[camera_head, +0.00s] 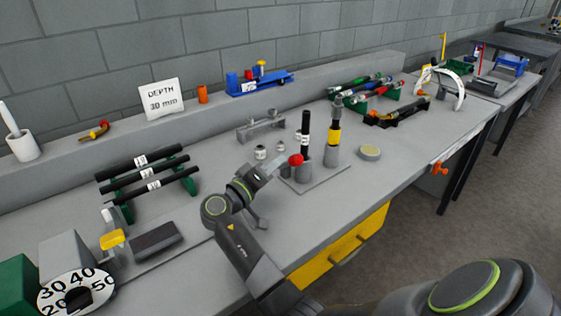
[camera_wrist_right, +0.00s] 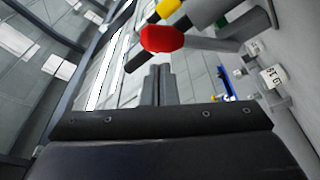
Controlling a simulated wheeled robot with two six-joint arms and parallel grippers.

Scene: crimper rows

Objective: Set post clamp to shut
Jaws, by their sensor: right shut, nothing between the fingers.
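The post clamp stands on a grey base plate (camera_head: 330,180) in the head view. Its red knob (camera_head: 296,160) is at the left side of a short grey post (camera_head: 303,172) that holds an upright black rod (camera_head: 306,130) with a white label. The red knob (camera_wrist_right: 162,38) shows large in the right wrist view, on a grey lever (camera_wrist_right: 205,44) running right.
A second post with a yellow-banded handle (camera_head: 333,135) stands on the same plate. A round disc (camera_head: 370,153) lies to the right. A grey bracket (camera_head: 260,130) and small metal parts (camera_head: 260,152) are behind. A rack of black rods (camera_head: 150,175) is at left. The front right bench is clear.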

